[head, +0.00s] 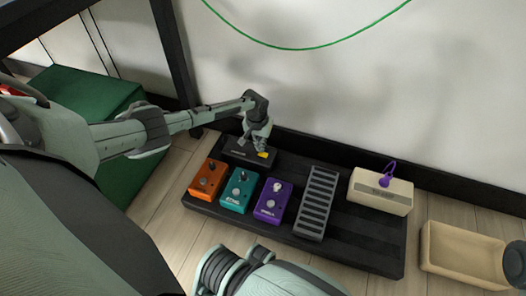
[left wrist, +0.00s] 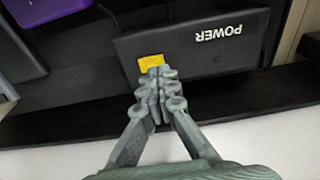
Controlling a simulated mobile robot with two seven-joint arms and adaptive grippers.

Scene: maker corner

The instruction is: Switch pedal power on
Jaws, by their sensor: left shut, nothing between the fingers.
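The black power box (head: 236,154) sits at the back left of the dark pedalboard (head: 362,240). In the left wrist view the box (left wrist: 195,52) carries a white POWER label and a yellow switch (left wrist: 150,62). The yellow switch also shows in the head view (head: 263,154). My left gripper (head: 256,146) is at the box from above, shut and empty. In the left wrist view its fingertips (left wrist: 160,75) are right at the edge of the yellow switch and partly cover it. I cannot tell if they touch it. My right gripper is not clearly in view.
An orange pedal (head: 207,180), a teal pedal (head: 237,190), a purple pedal (head: 272,201) and a ridged grey pedal (head: 317,203) stand on the board. A cream box (head: 381,192) with a purple item (head: 386,178) is at right. A tan tray (head: 458,256) lies beyond. The wall is close behind.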

